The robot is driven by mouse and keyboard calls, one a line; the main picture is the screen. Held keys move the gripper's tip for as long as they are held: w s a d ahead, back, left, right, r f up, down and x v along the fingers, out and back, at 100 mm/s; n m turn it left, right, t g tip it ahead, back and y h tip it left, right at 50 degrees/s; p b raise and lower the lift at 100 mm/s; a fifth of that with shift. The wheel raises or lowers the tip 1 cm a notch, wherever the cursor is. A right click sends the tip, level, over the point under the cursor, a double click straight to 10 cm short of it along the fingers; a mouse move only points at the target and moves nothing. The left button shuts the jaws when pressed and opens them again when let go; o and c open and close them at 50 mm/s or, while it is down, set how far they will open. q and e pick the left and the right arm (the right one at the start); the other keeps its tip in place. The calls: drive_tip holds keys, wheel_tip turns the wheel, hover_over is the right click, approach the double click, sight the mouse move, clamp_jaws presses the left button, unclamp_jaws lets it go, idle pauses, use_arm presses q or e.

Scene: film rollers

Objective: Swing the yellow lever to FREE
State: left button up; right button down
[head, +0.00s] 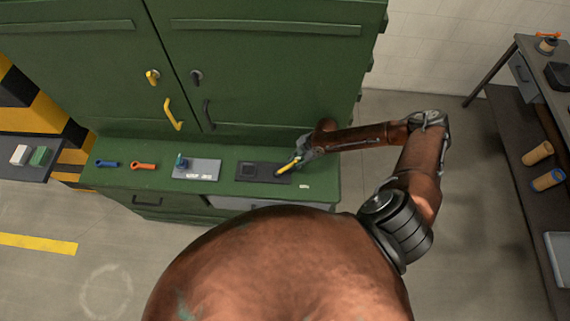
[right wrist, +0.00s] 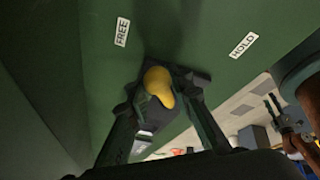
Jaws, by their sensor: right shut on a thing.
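The yellow lever (head: 288,166) stands tilted at the right end of the green ledge, by a dark plate (head: 252,173). In the right wrist view, its rounded yellow end (right wrist: 158,84) sits between the two fingers of my right gripper (right wrist: 161,97). My right gripper (head: 301,151) is shut on the lever; the fingers hide part of it. A white FREE label (right wrist: 122,31) is at the upper left and a white HOLD label (right wrist: 243,45) at the upper right of the wrist view. The lever end appears below and between them. My left gripper is out of view.
A blue tool (head: 107,164), an orange wrench (head: 143,166) and a grey plate (head: 198,169) lie along the ledge to the left. The green cabinet (head: 240,60) rises behind. A dark shelf (head: 518,150) with rollers stands at the right; open floor lies between.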

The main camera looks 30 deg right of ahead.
drive_tip(key=shift+w+d+r, duration=0.2)
drive_tip(key=shift+w+r, duration=0.1)
drive_tip(key=shift+w, duration=0.1)
drive_tip(key=c, duration=2.1)
unclamp_jaws()
drive_tip(key=shift+o, duration=0.8)
drive_tip(key=shift+s+a+f, duration=0.15)
drive_tip(key=shift+s+f, duration=0.05)
drive_tip(key=shift+s, duration=0.15)
drive_tip(key=shift+r, duration=0.1)
drive_tip(key=v, duration=1.2)
